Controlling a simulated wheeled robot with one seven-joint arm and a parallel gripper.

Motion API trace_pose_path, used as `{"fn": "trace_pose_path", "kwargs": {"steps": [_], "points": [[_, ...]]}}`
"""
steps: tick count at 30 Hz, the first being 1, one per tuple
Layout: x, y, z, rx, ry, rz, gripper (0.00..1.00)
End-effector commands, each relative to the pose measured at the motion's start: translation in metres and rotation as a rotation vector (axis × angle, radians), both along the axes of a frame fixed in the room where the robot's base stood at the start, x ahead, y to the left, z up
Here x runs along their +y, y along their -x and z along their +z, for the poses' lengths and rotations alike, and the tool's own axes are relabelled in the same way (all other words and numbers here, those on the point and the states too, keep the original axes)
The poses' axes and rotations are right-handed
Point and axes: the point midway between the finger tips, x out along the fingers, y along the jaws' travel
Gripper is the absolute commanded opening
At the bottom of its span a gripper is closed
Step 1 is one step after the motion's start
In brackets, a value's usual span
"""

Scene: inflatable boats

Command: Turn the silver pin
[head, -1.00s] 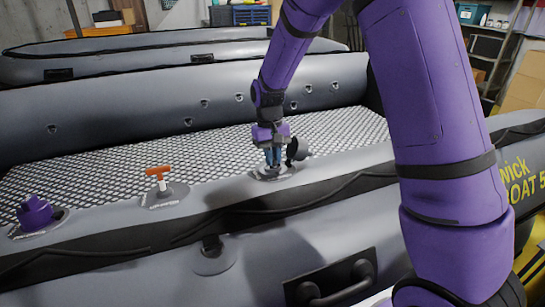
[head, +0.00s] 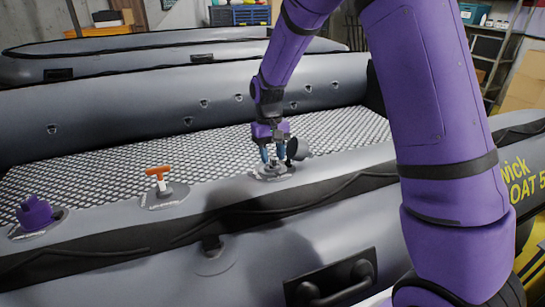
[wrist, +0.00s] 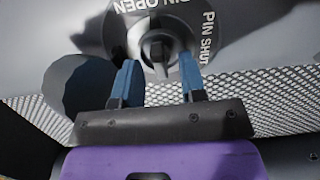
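The silver pin (wrist: 157,46) looks dark grey in the wrist view. It sits at the middle of a round grey valve plate (wrist: 120,35) lettered "PIN OPEN" and "PIN SHUT". Its ridge runs roughly up and down in that view, between the two labels. My gripper (wrist: 158,60) has its two blue fingers spread, one on each side of the pin, with gaps between. In the head view my gripper (head: 273,158) points down over the valve on the boat's near tube, and the pin is hard to make out there.
A dark round cap (head: 298,149) stands beside the valve, close to my fingers; it also shows in the wrist view (wrist: 80,92). Further left on the tube are an orange T-handle (head: 158,172) and a purple knob (head: 35,213). A black handle (head: 335,288) is on the tube's side.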

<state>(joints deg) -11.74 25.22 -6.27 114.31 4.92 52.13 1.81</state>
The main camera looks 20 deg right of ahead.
Motion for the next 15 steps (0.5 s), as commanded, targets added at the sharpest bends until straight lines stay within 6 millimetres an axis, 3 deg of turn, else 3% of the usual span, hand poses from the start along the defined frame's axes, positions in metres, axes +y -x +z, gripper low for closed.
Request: {"fn": "trace_pose_path", "kwargs": {"steps": [15], "points": [[0.000, -0.018, 0.085, -0.002, 0.000, 0.001, 0.38]]}}
